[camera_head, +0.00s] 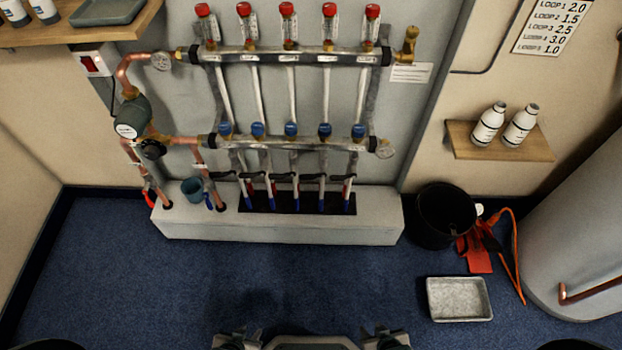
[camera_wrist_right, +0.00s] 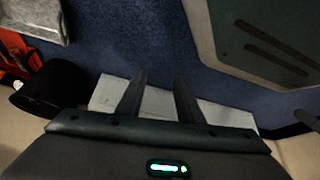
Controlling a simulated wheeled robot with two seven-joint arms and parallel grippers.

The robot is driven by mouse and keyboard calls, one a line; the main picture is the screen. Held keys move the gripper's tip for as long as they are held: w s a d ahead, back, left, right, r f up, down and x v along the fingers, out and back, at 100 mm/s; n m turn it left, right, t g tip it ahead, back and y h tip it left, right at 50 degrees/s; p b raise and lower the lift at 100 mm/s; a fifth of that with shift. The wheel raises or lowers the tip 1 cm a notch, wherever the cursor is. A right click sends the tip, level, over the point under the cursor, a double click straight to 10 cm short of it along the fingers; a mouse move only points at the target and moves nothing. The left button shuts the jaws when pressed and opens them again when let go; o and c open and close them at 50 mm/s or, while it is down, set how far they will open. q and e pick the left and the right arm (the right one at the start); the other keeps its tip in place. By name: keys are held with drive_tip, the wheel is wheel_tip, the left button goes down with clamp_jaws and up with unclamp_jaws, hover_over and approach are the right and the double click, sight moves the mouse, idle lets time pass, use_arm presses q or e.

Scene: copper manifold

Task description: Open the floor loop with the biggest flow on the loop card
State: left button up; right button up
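The loop card (camera_head: 551,27) on the right wall reads loop 1 2.0, loop 2 1.5, loop 3 2.5, loop 4 3.0, loop 5 1.0. The copper manifold has an upper bar (camera_head: 270,57) with several red-capped flow meters (camera_head: 288,22) and small labels too small to read. Its lower bar (camera_head: 275,143) carries a row of blue caps (camera_head: 291,130). My left gripper (camera_head: 237,338) is at the bottom edge, apart from the manifold, its fingers apart and empty. My right gripper (camera_head: 385,338) is also low; the right wrist view shows its fingers (camera_wrist_right: 160,75) spread and empty.
A shelf (camera_head: 500,153) holds two bottles. Blue floor before the plinth is clear.

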drive_tip(key=shift+w+r, duration=0.1)
drive_tip(key=shift+w, duration=0.15)
